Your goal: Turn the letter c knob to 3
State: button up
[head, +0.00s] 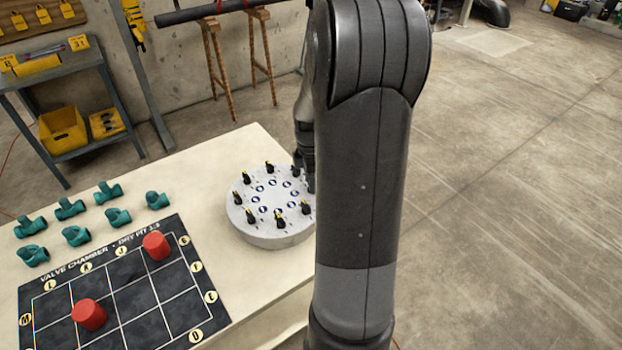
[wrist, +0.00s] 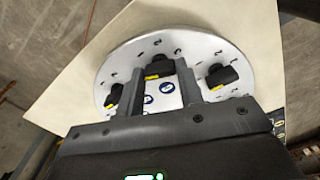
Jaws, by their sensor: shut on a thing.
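A round grey panel (head: 265,238) stands on the table with a ring of several black knobs, each with a yellow mark, around blue round signs. My gripper (head: 304,172) is at the panel's far right edge, partly hidden by my arm in the head view. In the wrist view, my gripper (wrist: 162,76) is shut on a black knob (wrist: 158,67), the middle one of three. The letter c and the number marks are too small to read, so I cannot tell which knob it is. The panel's rim also shows in the wrist view (wrist: 140,42).
A black grid mat (head: 125,290) with two red cylinders (head: 156,246) (head: 89,315) lies at the table's front left. Several teal pipe fittings (head: 76,236) lie behind it. A shelf (head: 95,147) with yellow bins stands at the back left. My arm hides the table's right side.

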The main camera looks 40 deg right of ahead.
jog(key=m, duration=1.5)
jog(key=shift+m, duration=0.3)
jog(key=m, duration=0.3)
jog(key=shift+m, duration=0.3)
jog(key=m, duration=0.9)
jog(key=shift+m, duration=1.6)
